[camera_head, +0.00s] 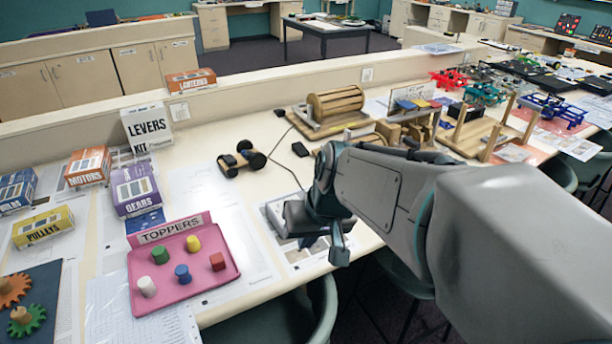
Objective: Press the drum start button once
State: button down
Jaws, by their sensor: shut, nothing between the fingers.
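A wooden drum (335,103) lies on its side in a wooden frame towards the back of the long table. A small black block (300,149) lies on the table in front of it, and another small dark piece (279,112) lies at its left, close to a thin black cable. I cannot tell which of these, if any, is the drum start button. My gripper (325,246) is shut and empty. It hangs near the front edge of the table, over printed sheets, well in front of the drum. My arm comes in from the right.
A small wheeled cart (243,158) stands left of the black block. A pink toppers tray (150,268) with coloured pegs is at the front left, beside several kit boxes. Wooden stands (481,135) and coloured models fill the right. Stools (395,273) stand below the front edge.

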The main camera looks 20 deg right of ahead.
jog(key=w+d+m+t, duration=0.1)
jog(key=w+d, duration=0.3)
jog(key=w, duration=0.4)
jog(key=w+d+f+m+t+p, duration=0.1)
jog(key=w+d+m+t, duration=0.1)
jog(key=w+d, duration=0.3)
jog(key=w+d+m+t, duration=0.2)
jog(key=w+d, duration=0.3)
jog(key=w, duration=0.6)
jog(key=shift+w+f+y+p, duration=0.2)
jog(key=shift+w+y+p, duration=0.1)
jog(key=shift+w+p, duration=0.05)
jog(key=shift+f, duration=0.1)
notch_tip(320, 180, down, 7)
jog(key=b, duration=0.5)
jog(key=shift+f+b, duration=0.15)
jog(key=shift+b, duration=0.15)
jog(key=shift+f+b, duration=0.7)
jog(key=shift+b, duration=0.25)
jog(key=shift+f, duration=0.15)
jog(key=shift+f+b, duration=0.25)
jog(key=shift+b, duration=0.5)
